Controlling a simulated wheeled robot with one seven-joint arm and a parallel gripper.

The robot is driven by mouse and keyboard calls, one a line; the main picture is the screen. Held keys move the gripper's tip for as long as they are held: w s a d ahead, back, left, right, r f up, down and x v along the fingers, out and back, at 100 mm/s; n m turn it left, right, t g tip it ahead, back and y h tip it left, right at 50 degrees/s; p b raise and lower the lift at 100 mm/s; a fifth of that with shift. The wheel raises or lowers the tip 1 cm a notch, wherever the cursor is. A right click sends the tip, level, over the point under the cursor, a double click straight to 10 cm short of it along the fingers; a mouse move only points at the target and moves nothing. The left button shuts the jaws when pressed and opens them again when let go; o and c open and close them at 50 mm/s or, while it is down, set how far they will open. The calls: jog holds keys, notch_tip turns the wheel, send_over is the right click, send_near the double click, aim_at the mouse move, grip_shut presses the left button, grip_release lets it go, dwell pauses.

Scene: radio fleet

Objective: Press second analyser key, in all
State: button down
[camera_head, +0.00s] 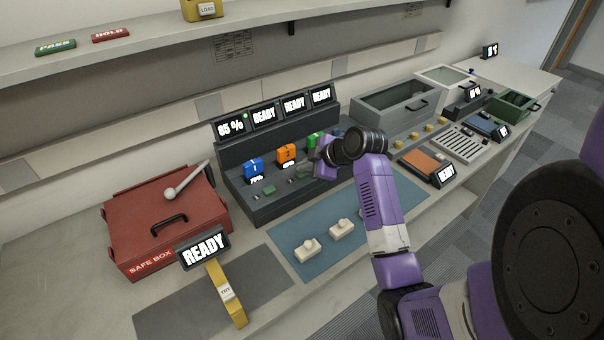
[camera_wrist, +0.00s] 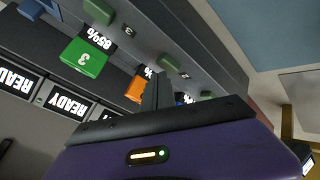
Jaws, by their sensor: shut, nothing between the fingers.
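The dark rack (camera_head: 262,208) holds numbered blue (camera_head: 253,167), orange (camera_head: 286,153) and green (camera_head: 315,140) units under a row of displays. Small green keys line its front ledge; two show left of my gripper (camera_head: 322,165) in the head view. In the wrist view my dark fingers (camera_wrist: 156,90) are shut and empty. They are over the ledge, close to a green key (camera_wrist: 168,62); I cannot tell whether they touch it. Another green key (camera_wrist: 98,11) and the green unit (camera_wrist: 84,57) lie to the upper left. The orange unit (camera_wrist: 134,90) is partly hidden behind my fingers.
A red safe box (camera_head: 130,220) with a grey lever stands left of the rack. A blue mat (camera_head: 290,235) with white knobbed pieces lies in front. A READY stand (camera_head: 204,248) is at front left. Grey bins (camera_head: 395,100) and more devices stand right.

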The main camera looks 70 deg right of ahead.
aim_at(305, 175)
jog(key=shift+f+b, duration=0.35)
jog(key=shift+f, duration=0.15)
dwell(0.4)
jog(key=shift+r, duration=0.1)
jog(key=shift+r+p, duration=0.75)
jog(key=shift+r, duration=0.05)
jog(key=shift+r+p, duration=2)
jog(key=shift+r, duration=0.6)
jog(key=shift+f, duration=0.1)
